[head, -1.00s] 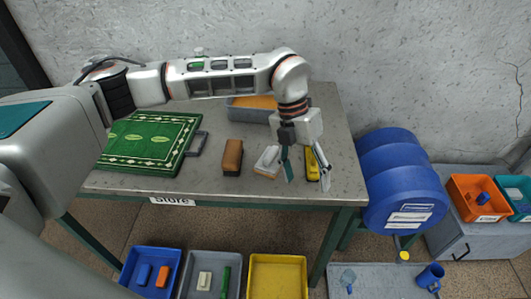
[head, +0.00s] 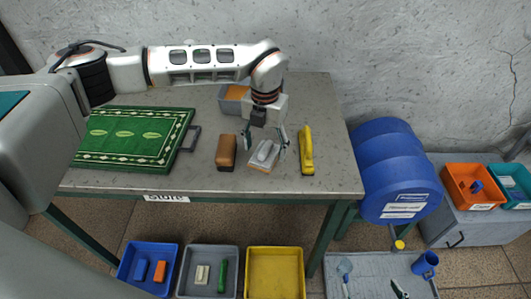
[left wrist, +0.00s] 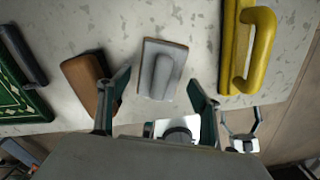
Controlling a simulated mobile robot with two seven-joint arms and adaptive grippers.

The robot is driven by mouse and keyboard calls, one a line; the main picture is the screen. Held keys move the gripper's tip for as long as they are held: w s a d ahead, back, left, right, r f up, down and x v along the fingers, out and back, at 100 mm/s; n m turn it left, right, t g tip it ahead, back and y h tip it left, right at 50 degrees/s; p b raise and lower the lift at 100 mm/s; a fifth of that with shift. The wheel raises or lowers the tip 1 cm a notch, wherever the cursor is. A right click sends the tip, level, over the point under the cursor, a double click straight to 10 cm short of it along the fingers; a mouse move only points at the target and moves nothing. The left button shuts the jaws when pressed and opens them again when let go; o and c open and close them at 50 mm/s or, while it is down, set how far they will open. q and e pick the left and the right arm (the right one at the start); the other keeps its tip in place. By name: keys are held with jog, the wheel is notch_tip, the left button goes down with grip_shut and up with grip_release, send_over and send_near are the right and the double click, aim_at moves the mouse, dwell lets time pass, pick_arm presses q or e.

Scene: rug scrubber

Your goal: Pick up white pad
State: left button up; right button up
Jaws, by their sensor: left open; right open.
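The white pad (head: 262,158), a pale block with a raised grip and a brownish base edge, lies flat on the grey table near its front edge. It also shows in the left wrist view (left wrist: 162,70). My left gripper (head: 265,148) is open and pointing down over the pad, one finger toward each long side. In the left wrist view the pad lies between and just beyond the fingertips, with clear gaps. I cannot tell the exact height above it.
A brown brush (head: 226,152) lies left of the pad and a yellow-handled tool (head: 307,150) right of it, both close. A green rug (head: 135,138) and a grey bin (head: 233,104) are also on the table (head: 325,120). A blue drum (head: 390,170) stands at the right.

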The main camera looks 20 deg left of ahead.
aim_at(265, 148)
pick_arm(q)
jog(key=shift+f, duration=0.3)
jog(key=c, duration=1.3)
jog(key=shift+r, duration=0.1)
notch_tip(265, 148, up, 20)
jog(key=shift+b, duration=0.3)
jog(key=o, duration=0.4)
jog(key=c, duration=0.5)
